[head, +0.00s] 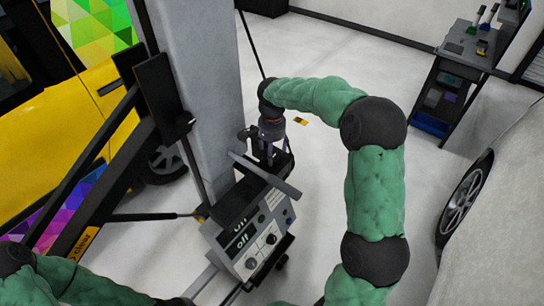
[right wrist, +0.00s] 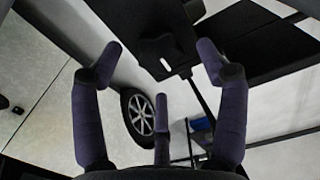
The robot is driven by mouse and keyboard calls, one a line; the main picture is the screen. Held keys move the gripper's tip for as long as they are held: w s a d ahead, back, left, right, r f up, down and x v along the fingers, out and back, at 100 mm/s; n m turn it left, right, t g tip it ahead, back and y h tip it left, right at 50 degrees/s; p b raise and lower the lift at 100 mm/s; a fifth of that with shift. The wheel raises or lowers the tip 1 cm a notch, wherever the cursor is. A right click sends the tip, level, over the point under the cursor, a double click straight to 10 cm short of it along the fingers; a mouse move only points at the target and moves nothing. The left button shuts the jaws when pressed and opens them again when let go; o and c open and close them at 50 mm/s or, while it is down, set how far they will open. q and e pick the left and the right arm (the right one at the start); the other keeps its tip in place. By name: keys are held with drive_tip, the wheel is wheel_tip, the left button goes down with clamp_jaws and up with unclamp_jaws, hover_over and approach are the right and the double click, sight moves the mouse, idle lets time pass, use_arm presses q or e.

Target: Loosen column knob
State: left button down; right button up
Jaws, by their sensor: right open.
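The grey column (head: 200,85) stands upright in the middle of the head view. My right gripper (head: 268,160) points down close beside the column's right side, above the control box. In the right wrist view its purple fingers (right wrist: 160,70) are spread wide with nothing held between them. A dark bracket-like part (right wrist: 165,55) shows beyond the fingertips, apart from them. I cannot clearly tell the column knob from the dark parts around the gripper. My left arm shows at the lower left of the head view, but its gripper is out of sight.
A control box (head: 250,240) with dials sits low on the column. A yellow vehicle (head: 45,150) stands at the left, behind dark bars. A tool cart (head: 460,75) and a pale car (head: 500,220) are at the right. The floor right of the column is mostly clear.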

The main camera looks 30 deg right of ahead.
drive_tip(key=shift+f, duration=1.35)
drive_tip(key=shift+c, duration=0.3)
drive_tip(key=c, duration=1.1)
